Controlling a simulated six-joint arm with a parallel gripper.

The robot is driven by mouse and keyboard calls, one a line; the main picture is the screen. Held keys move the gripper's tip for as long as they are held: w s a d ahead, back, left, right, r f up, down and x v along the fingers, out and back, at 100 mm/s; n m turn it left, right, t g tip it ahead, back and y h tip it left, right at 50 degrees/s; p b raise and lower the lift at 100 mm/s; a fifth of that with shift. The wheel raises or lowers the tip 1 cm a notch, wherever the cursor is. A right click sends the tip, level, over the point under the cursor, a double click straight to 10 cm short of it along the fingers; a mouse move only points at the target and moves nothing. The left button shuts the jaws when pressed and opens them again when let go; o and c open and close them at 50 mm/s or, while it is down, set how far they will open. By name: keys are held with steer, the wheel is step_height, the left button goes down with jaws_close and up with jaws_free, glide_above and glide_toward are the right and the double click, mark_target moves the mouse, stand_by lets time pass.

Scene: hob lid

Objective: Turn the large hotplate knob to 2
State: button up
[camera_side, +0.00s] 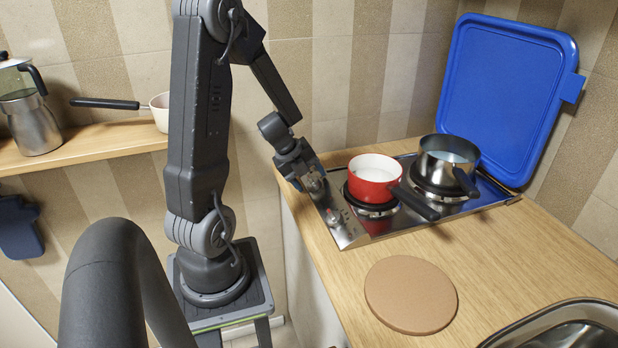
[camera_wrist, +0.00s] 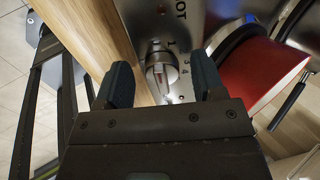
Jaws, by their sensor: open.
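The hob (camera_side: 355,236) is a shiny steel panel set in the wooden counter, with its knobs along the left edge. My gripper (camera_side: 312,182) is lowered over the farther knob there, and a nearer knob (camera_side: 333,217) stands clear of it. In the wrist view a round metal knob (camera_wrist: 160,72) with a raised grip bar lies between the open fingers of my gripper (camera_wrist: 161,78). Digits including 1, 3 and 4 are printed to its right. I cannot tell its exact setting, or whether the fingers touch it. The side view does not show which knob is the large one.
A red pot (camera_side: 371,180) stands on the hob just right of my gripper, its black handle pointing toward the front. A steel pan (camera_side: 447,158) stands farther right. A blue lid (camera_side: 505,95) stands upright behind. A round cork-coloured mat (camera_side: 410,295) lies on the counter.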

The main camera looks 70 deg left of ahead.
steer(key=shift+w+f, duration=0.15)
steer(key=shift+f, duration=0.05)
steer(key=c, duration=0.9)
steer(key=shift+m, duration=0.3)
steer(key=m, duration=0.5)
steer(key=shift+w+d+r, duration=0.1)
steer(key=shift+w+r, duration=0.05)
steer(key=shift+w, duration=0.05)
steer(key=m, duration=0.6)
steer(key=shift+w+d+r, duration=0.1)
steer(key=shift+w+d, duration=0.05)
